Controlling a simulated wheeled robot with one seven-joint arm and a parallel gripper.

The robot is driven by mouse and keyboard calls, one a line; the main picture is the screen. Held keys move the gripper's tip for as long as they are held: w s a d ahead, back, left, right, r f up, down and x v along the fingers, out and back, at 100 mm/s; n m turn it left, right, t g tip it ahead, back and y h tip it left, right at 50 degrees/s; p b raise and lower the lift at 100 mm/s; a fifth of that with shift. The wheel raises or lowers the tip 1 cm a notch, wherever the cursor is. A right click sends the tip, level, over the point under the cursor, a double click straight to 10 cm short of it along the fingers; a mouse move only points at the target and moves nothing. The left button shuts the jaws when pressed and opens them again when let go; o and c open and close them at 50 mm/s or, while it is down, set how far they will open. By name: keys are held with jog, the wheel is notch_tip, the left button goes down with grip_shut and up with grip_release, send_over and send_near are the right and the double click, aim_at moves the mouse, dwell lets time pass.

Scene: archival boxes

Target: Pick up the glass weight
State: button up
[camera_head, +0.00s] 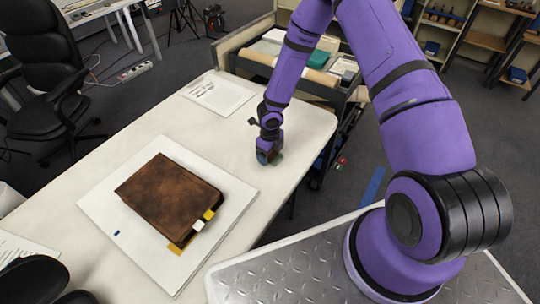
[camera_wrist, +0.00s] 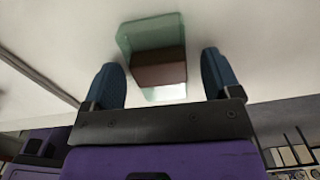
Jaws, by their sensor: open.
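The glass weight (camera_wrist: 151,34) is a pale green, see-through block with a brown part across its middle, on the white table in the wrist view. In the head view only a small greenish edge of the glass weight (camera_head: 277,159) shows beside my fingers; the rest is hidden behind them. My gripper (camera_wrist: 165,75) is open, with one blue finger on each side of the weight's near part. It also shows in the head view, my gripper (camera_head: 268,156) pointing down close to the tabletop near the right end.
A brown leather-covered book (camera_head: 168,196) with yellow and white tabs lies on a white board (camera_head: 105,215) on the table (camera_head: 140,130). A printed sheet (camera_head: 217,94) lies farther back. A cart (camera_head: 330,75) with boxes stands behind the table's right end.

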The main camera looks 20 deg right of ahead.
jog(key=c, duration=1.1)
jog(key=shift+c, duration=0.2)
jog(key=shift+r, duration=0.15)
